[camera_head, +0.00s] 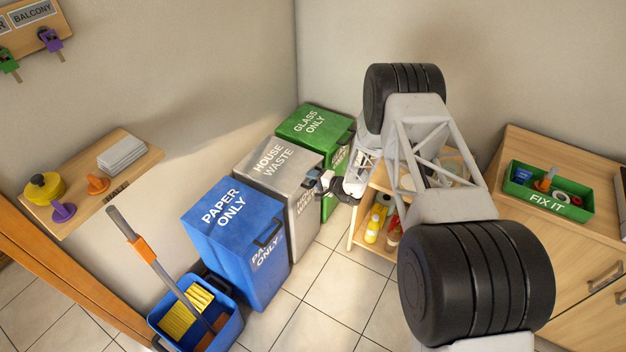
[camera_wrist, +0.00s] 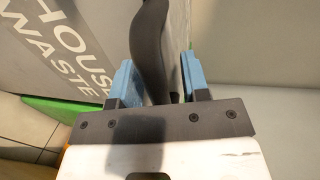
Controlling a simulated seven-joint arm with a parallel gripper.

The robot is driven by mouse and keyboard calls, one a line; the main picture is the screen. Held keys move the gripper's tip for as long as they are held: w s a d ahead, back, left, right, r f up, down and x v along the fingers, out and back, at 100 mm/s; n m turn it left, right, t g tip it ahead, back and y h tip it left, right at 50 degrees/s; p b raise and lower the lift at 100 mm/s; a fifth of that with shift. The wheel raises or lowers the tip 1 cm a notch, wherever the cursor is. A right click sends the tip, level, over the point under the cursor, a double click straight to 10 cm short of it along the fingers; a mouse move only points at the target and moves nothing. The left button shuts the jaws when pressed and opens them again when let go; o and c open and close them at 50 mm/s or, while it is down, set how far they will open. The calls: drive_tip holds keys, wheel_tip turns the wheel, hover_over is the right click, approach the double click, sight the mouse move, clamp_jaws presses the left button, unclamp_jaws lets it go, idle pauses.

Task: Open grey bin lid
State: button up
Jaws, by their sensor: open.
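The grey bin (camera_head: 270,168) marked "HOUSE WASTE" stands between the blue and green bins, and its lid (camera_head: 282,160) looks shut. Its lettered grey surface fills the upper left of the wrist view (camera_wrist: 30,60). My gripper (camera_head: 328,187) is at the front of this bin, near the lid's front edge. In the wrist view the two blue fingers of my gripper (camera_wrist: 158,75) are apart, with a dark curved handle (camera_wrist: 153,35) between them. I see a gap beside the right finger; contact at the left finger is unclear. My arm and gripper partly hide the handle in the head view.
The blue paper bin (camera_head: 235,235) stands left of the grey bin, the green glass bin (camera_head: 307,125) behind it on the right. A blue bucket with a mop (camera_head: 222,330) is at the front left. A wooden shelf unit (camera_head: 358,225) with bottles stands close right. Tiled floor is clear in front.

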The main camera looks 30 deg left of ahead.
drive_tip(key=shift+f, duration=0.1)
clamp_jaws()
drive_tip(key=shift+r, duration=0.2)
idle(0.3)
drive_tip(key=shift+r+h, duration=0.5)
drive_tip(key=shift+r, duration=0.6)
drive_tip(key=a+r+h, duration=0.3)
drive_tip(key=r+h, duration=0.1)
drive_tip(key=r, duration=0.7)
drive_tip(key=a+r+h, duration=0.5)
drive_tip(key=a+r, duration=1)
drive_tip(key=a, duration=0.2)
drive_tip(key=shift+a+r+h, duration=0.25)
drive_tip(key=shift+r+h, duration=0.05)
drive_tip(key=shift+h, duration=0.1)
drive_tip(key=shift+s, duration=0.1)
